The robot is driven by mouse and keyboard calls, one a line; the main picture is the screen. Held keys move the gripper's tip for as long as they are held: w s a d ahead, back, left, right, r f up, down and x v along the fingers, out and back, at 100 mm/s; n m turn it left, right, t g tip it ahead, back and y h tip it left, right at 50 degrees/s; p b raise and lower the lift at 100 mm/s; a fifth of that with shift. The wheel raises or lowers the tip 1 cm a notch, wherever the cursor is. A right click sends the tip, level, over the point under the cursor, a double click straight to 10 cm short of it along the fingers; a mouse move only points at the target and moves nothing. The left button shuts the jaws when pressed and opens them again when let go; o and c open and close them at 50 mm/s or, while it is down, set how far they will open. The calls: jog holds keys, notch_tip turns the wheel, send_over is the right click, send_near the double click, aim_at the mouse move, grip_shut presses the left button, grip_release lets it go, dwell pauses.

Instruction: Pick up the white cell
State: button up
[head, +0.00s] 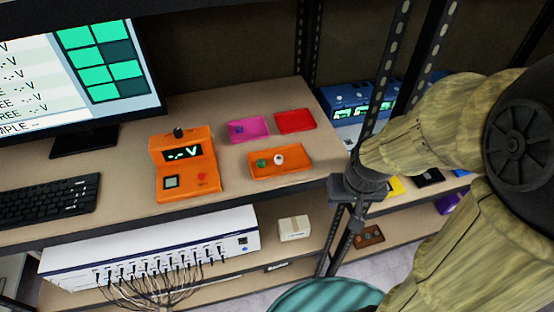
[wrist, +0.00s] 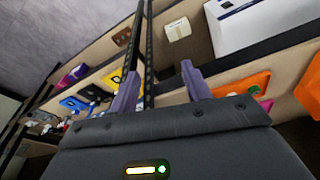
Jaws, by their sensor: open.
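The white cell (head: 278,159) is small and round, and it sits in the orange tray (head: 292,173) on the upper shelf. A green cell (head: 261,163) is to its left in the same tray. My gripper (head: 345,212) is to the right of the tray, near the shelf's right end and a metal post, apart from the cell. In the wrist view the two fingers of my gripper (wrist: 160,82) are spread with nothing between them. An orange tray (wrist: 245,84) shows right of the fingers there; I cannot make out the white cell in it.
A magenta tray (head: 248,130) with a small purple-blue cell and a red tray (head: 295,121) lie behind. An orange meter (head: 185,166), a monitor and a keyboard (head: 48,199) stand left. A perforated post (head: 382,80) rises close to my arm. A small box (head: 294,228) is below.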

jog(key=w+a+r+n+p, duration=0.1)
jog(key=w+a+r, duration=1)
jog(key=w+a, duration=0.2)
jog(key=shift+w+a+r, duration=0.15)
jog(key=shift+a+r, duration=0.1)
jog(key=shift+a, duration=0.8)
jog(key=p, duration=0.2)
send_over(279, 158)
jog(key=s, duration=0.2)
jog(key=shift+t, duration=0.3)
notch_tip(279, 158, down, 12)
jog(key=shift+r, duration=0.15)
jog(key=shift+p, duration=0.3)
jog(key=shift+p+x, duration=0.95)
jog(key=shift+x, duration=1.65)
jog(key=shift+w, duration=0.1)
jog(key=shift+c, duration=0.4)
